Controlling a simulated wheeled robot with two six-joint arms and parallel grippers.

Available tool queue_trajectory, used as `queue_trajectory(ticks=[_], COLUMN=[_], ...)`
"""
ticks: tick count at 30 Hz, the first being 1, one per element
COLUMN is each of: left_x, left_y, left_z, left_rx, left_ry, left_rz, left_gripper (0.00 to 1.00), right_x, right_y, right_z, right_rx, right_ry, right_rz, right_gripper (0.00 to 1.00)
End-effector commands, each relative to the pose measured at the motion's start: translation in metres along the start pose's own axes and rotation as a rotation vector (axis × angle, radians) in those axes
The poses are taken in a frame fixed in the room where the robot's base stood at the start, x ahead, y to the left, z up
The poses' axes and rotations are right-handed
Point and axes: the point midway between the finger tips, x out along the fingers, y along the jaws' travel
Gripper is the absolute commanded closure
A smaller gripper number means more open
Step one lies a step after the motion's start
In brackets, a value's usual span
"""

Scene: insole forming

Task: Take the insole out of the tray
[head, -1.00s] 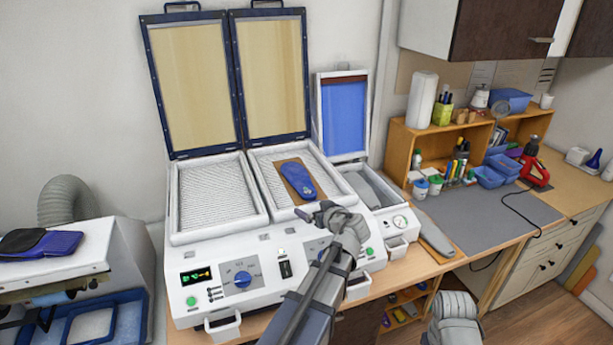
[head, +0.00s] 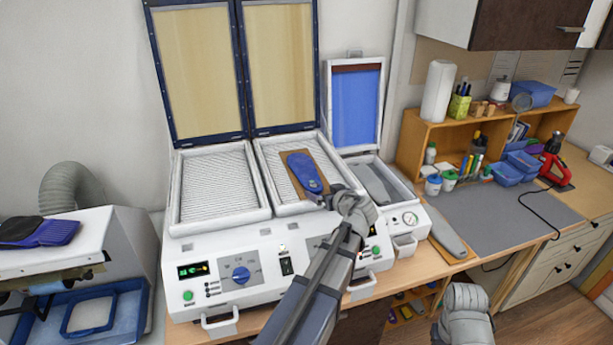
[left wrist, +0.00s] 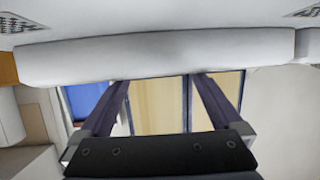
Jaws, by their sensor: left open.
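The blue insole (head: 304,171) lies on a brown board (head: 291,187) in the right-hand tray (head: 262,172) of the white machine. My left gripper (head: 324,198) is at the tray's near right corner, close to the insole's near end. I cannot tell whether it touches the insole. In the left wrist view, the left gripper's two dark fingers (left wrist: 159,82) stand wide apart with nothing between them. The insole cannot be made out there. My right gripper's fingers do not show.
The left-hand tray (head: 217,188) is empty. Two framed lids (head: 196,70) stand open behind the trays. A smaller unit with a blue-panelled lid (head: 355,108) stands to the right. A grey mat (head: 500,215) lies on the bench, with a shelf of bottles and pens behind it.

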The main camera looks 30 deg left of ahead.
Motion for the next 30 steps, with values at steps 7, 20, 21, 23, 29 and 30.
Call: queue_trajectory(ticks=[7,20,21,23,29,30], left_x=[0.011,0.053,0.052,0.052,0.052,0.052], left_y=[0.002,0.002,0.002,0.002,0.002,0.002], left_z=[-0.001,-0.004,-0.004,-0.004,-0.004,-0.004], left_rx=[0.001,0.001,0.001,0.001,0.001,0.001], left_ry=[0.000,0.000,0.000,0.000,0.000,0.000], left_rz=[0.001,0.001,0.001,0.001,0.001,0.001], left_gripper=[0.00,0.00,0.00,0.00,0.21,0.26], right_x=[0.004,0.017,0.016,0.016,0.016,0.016], right_y=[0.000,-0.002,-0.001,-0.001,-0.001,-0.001], right_z=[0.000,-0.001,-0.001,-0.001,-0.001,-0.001], right_rx=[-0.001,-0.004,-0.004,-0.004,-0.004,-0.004], right_ry=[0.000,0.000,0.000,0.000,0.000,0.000], right_rz=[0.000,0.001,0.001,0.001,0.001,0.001], right_gripper=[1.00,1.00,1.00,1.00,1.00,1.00])
